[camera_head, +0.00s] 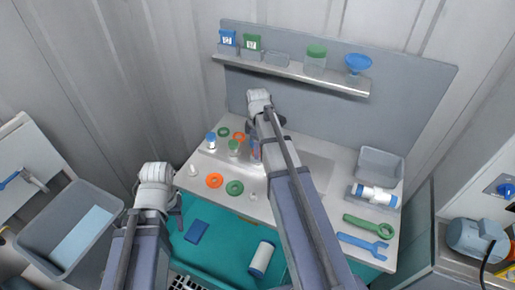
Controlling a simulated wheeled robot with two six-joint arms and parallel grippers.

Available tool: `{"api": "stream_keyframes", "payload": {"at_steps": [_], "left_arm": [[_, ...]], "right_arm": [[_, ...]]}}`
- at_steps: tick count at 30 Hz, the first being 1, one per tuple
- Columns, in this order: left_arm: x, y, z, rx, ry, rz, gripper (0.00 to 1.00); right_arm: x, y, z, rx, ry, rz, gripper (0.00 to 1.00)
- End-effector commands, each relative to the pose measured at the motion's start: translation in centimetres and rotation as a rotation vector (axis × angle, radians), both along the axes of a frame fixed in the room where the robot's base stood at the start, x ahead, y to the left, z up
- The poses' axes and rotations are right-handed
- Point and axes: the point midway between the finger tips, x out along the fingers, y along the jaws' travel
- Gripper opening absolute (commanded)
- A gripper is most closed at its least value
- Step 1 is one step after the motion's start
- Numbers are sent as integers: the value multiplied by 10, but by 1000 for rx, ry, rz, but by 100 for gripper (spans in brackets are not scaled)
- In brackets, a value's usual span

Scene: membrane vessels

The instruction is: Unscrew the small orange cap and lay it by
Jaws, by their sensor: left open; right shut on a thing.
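Two orange rings lie on the pale worktop: a larger orange ring (215,181) at the front left and a smaller orange ring (239,137) behind it. I cannot tell whether either one is the small orange cap. My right gripper (256,138) points down at the worktop's middle, mostly hidden by my own arm. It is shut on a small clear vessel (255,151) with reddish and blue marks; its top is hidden. My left gripper (177,205) is open and empty, at the left, off the worktop's front left edge.
A blue-capped bottle (211,140), a green-capped vial (234,147) and green rings (234,188) stand or lie near the orange rings. A grey tray (380,166), white cartridge (374,194), green wrench (368,226) and blue wrench (363,245) are at right. A shelf (290,71) runs behind.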

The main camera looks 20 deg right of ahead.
Motion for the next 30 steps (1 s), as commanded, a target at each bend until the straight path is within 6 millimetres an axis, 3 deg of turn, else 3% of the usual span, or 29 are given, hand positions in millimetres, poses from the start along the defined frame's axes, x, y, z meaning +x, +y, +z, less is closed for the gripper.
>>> {"api": "stream_keyframes", "payload": {"at_steps": [27,30], "left_arm": [[0,0,1,0,0,0,46],[0,0,1,0,0,0,46]], "right_arm": [[0,0,1,0,0,1285,0],[0,0,1,0,0,1285,0]]}}
